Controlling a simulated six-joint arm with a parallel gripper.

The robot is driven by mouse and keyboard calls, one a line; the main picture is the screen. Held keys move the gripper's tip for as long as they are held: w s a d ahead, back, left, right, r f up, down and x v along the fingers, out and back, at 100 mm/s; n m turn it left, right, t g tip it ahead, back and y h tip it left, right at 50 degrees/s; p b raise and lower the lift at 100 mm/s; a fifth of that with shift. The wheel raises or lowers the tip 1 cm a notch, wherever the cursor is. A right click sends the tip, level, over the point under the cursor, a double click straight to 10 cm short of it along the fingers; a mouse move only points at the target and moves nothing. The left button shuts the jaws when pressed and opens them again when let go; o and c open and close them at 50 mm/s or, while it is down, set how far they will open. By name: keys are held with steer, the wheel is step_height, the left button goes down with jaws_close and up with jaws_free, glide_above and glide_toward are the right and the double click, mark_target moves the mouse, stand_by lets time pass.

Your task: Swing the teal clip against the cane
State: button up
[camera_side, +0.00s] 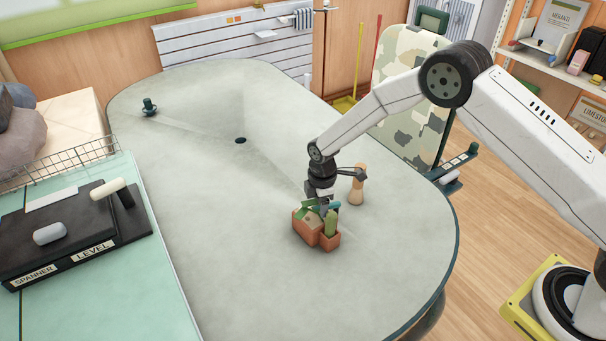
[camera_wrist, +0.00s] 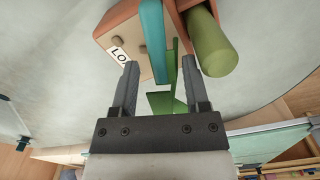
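A teal bar (camera_wrist: 152,40), which looks like the teal clip, stands out over a terracotta crate (camera_wrist: 122,22) in the wrist view. It also shows as a small teal piece (camera_side: 334,205) in the side view. A thick green cylinder (camera_wrist: 208,45), possibly the cane, lies right of the bar, apart from it; in the side view it stands upright (camera_side: 331,225) at the crate's right part. A flat green piece (camera_wrist: 163,102) shows between the fingers. My gripper (camera_wrist: 159,64) is open just above the crate, with visible gaps inside the fingers. In the side view, my gripper (camera_side: 321,197) partly hides the crate.
A tan wooden peg-like object (camera_side: 358,186) stands close right of my gripper. A small dark teal object (camera_side: 149,106) stands at the far left of the grey table (camera_side: 215,220). A dark hole (camera_side: 241,140) lies mid-table. The table left of the crate is clear.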

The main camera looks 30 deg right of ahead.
steer(key=shift+w+m, duration=0.15)
steer(key=shift+m, duration=0.25)
steer(key=m, duration=0.1)
steer(key=w+m, duration=0.1)
steer(key=m, duration=0.1)
steer(key=shift+d, duration=0.3)
steer(key=m, duration=0.1)
steer(key=w+d+m, duration=0.1)
steer(key=m, duration=0.1)
step_height(320, 180, up, 8)
steer(key=s+d+r+m+t, duration=0.1)
steer(key=s+d+r+m, duration=0.1)
steer(key=s, duration=0.6)
steer(key=s+d+r+m, duration=0.3)
steer(key=s+r, duration=0.2)
steer(key=s, duration=0.3)
steer(key=s+d+r+m+t, duration=0.1)
steer(key=s+r, duration=0.3)
steer(key=s, duration=0.4)
steer(key=shift+d+m+t, duration=0.3)
steer(key=shift+d+m, duration=0.6)
